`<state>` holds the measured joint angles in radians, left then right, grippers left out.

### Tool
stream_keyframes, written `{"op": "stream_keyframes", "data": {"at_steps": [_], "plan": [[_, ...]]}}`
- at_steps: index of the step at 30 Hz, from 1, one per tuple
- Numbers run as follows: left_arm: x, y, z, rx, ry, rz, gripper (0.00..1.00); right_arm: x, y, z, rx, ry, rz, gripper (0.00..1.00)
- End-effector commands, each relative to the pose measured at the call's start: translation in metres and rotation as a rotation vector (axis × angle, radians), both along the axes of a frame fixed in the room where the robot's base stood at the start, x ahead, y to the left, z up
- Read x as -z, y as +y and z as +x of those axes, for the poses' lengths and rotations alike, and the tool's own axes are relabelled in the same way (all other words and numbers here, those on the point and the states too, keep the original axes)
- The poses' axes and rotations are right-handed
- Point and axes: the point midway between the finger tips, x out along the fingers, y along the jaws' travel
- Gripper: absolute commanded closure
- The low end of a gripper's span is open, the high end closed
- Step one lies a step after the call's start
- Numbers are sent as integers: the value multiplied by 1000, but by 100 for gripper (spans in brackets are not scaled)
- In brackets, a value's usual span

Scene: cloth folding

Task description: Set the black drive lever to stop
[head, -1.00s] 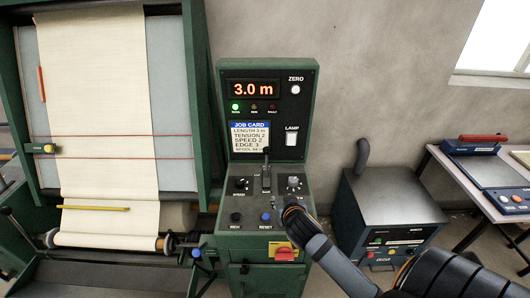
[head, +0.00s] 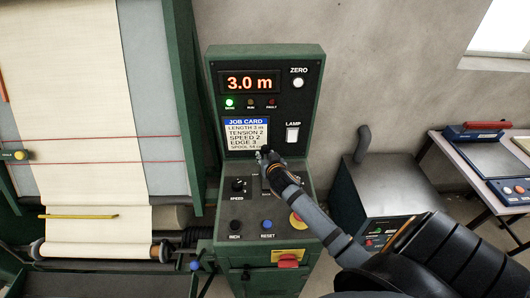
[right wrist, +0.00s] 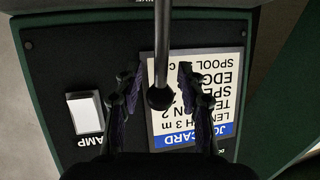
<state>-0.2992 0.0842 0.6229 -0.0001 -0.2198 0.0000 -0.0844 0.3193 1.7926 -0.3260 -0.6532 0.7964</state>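The black drive lever (right wrist: 160,98), a thin rod with a ball knob, lies between my right gripper's two fingers in the right wrist view. Gaps show on both sides of it, and the fingers are spread. In the head view my right gripper (head: 266,157) is at the upper end of the lever slot, just below the job card. It and my right arm hide most of the lever there, so the lever's position against any stop mark cannot be read. My left gripper is not in view.
The green console has a display (head: 252,83) reading 3.0 m, a lit green lamp (head: 230,103), a job card (head: 246,134) and a white lamp switch (head: 292,135). A speed knob (head: 237,185), a blue reset button (head: 267,224) and a red switch (head: 288,261) sit lower. Cloth hangs left.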

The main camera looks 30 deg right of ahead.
Motion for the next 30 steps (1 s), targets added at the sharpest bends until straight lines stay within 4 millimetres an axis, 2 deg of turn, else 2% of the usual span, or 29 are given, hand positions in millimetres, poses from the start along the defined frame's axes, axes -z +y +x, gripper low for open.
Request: {"op": "stream_keyframes", "data": {"at_steps": [2, 5, 13, 17, 22, 30], "plan": [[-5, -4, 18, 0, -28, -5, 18, 2, -3, 8, 1, 0, 1, 61], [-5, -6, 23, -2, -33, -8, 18, 5, -4, 13, -1, 0, 0, 61], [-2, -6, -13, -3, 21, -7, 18, 7, -5, 14, -1, 0, -1, 61], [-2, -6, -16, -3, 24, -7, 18, 7, -5, 14, -1, 0, -1, 78], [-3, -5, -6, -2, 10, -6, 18, 7, -5, 14, -1, 0, -1, 100], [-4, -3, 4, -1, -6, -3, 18, 5, -5, 14, -1, -3, -2, 100]]}}
